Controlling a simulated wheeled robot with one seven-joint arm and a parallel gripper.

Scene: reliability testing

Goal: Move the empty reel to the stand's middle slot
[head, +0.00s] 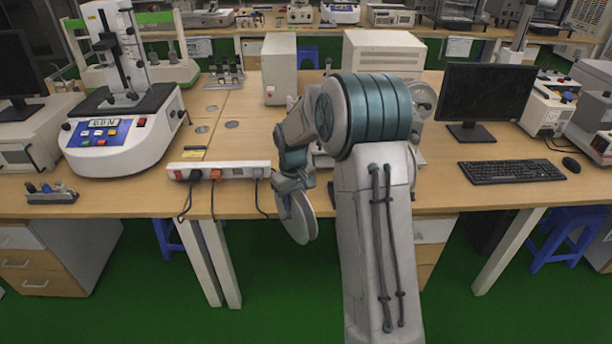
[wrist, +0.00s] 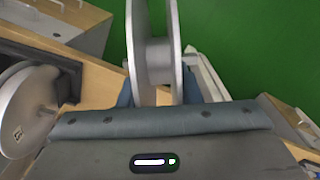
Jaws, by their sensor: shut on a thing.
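My gripper (head: 291,188) is shut on a grey reel (head: 300,218), which it holds in front of the table's front edge, over the green floor. In the wrist view the reel (wrist: 152,62) stands between the two blue-grey fingers, its flanges seen nearly edge-on; no wire shows on its visible part. Another reel (head: 423,97) shows behind my arm at the right, and a reel (wrist: 22,112) shows at the left of the wrist view. The stand is mostly hidden behind my arm, so its middle slot cannot be made out.
A white power strip (head: 228,170) with plugs and hanging cables lies at the table's front edge (head: 150,205), left of my gripper. A force tester (head: 118,130) stands farther left. A monitor (head: 487,95) and keyboard (head: 510,170) are on the right. The floor (head: 270,290) below is clear.

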